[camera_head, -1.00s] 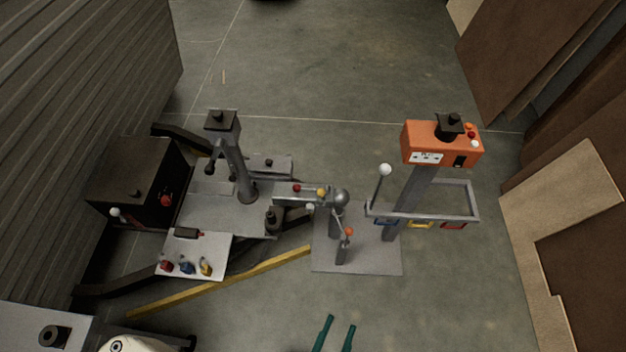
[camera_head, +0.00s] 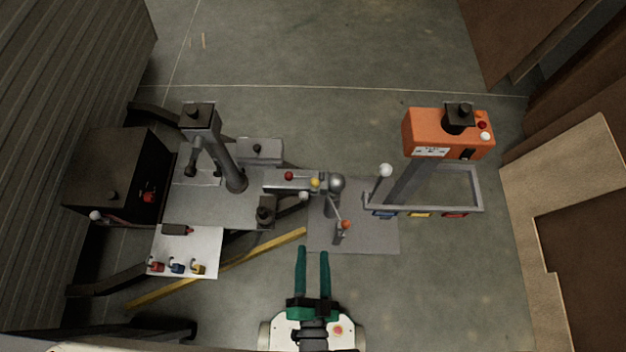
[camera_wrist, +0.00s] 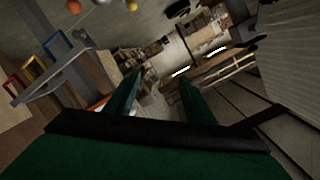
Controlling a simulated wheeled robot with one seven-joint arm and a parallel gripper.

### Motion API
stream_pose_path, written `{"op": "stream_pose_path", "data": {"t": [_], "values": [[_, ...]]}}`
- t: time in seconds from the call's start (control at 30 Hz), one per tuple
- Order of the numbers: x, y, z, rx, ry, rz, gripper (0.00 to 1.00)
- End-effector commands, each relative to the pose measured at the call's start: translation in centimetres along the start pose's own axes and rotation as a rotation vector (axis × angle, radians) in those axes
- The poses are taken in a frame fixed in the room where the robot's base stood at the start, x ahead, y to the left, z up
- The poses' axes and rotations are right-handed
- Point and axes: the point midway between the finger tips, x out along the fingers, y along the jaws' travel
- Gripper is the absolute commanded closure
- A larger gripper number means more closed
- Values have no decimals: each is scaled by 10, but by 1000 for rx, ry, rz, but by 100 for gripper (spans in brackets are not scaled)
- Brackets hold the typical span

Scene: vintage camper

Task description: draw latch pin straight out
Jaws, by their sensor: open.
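I cannot tell for certain which part is the latch pin. In the head view, a grey coupler (camera_head: 290,181) carries small red (camera_head: 288,175), yellow (camera_head: 315,182) and white (camera_head: 303,195) knobs. It reaches to a grey ball (camera_head: 337,181) on a post. A lever with an orange knob (camera_head: 345,224) stands just in front of that ball. My gripper (camera_head: 312,251) has green fingers, apart and empty, in front of the coupler and lower left of the orange knob. In the wrist view, nothing lies between the fingers (camera_wrist: 160,78).
An orange box (camera_head: 428,133) tops a slanted post at the right, beside a grey frame (camera_head: 478,190) with coloured handles. A white-knobbed lever (camera_head: 386,171) stands by it. Floor at front right is clear.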

Motion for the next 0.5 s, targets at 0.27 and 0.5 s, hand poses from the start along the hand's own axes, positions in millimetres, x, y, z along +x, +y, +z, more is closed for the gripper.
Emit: {"op": "stream_pose_path", "data": {"t": [0.27, 0.5], "values": [[80, 53, 68, 792, 55, -76, 51], [156, 90, 112, 1468, 122, -130, 51]]}}
